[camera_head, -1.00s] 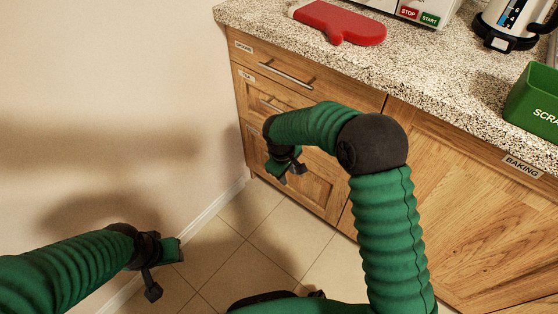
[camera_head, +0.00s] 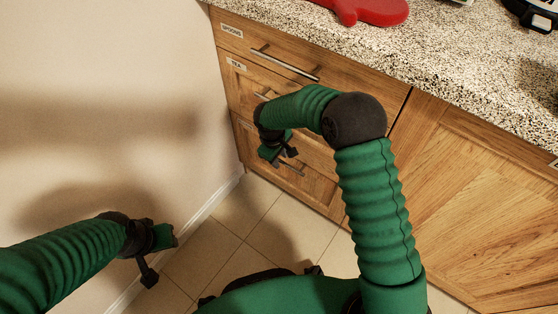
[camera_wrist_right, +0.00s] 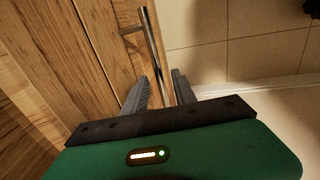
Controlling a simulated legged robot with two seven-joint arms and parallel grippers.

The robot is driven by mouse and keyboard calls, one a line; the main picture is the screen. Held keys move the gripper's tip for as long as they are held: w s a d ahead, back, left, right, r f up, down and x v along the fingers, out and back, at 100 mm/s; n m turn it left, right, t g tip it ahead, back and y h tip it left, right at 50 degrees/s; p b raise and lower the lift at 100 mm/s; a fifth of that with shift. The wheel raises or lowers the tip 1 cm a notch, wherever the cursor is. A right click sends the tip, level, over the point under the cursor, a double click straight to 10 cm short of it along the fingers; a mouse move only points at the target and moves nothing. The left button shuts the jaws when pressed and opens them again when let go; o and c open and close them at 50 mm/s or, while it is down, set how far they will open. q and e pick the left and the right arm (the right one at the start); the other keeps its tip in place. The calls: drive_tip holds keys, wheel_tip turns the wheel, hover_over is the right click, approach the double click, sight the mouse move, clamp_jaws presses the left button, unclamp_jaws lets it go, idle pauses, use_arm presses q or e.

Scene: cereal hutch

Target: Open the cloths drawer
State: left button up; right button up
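The wooden drawer unit shows a top drawer (camera_head: 262,52), a middle drawer (camera_head: 242,85) and a bottom drawer (camera_head: 318,186). The bottom drawer's label is hidden, so I cannot read which one is marked cloths. My right gripper (camera_head: 284,157) is at the bottom drawer, close to its metal bar handle (camera_head: 294,169). In the right wrist view my right gripper (camera_wrist_right: 160,90) is open, and the near end of the handle (camera_wrist_right: 153,45) reaches between its fingers without a visible grip. My left gripper (camera_head: 160,256) hangs by the wall, away from the drawers; its opening is unclear.
A speckled countertop (camera_head: 440,75) overhangs the drawers, with a red mitt (camera_head: 372,10) on it. A cabinet door (camera_head: 480,200) stands to the right. A plain wall (camera_head: 100,110) closes off the left. The tiled floor (camera_head: 245,215) below is clear.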

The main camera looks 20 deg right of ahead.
clamp_jaws()
idle(1.4)
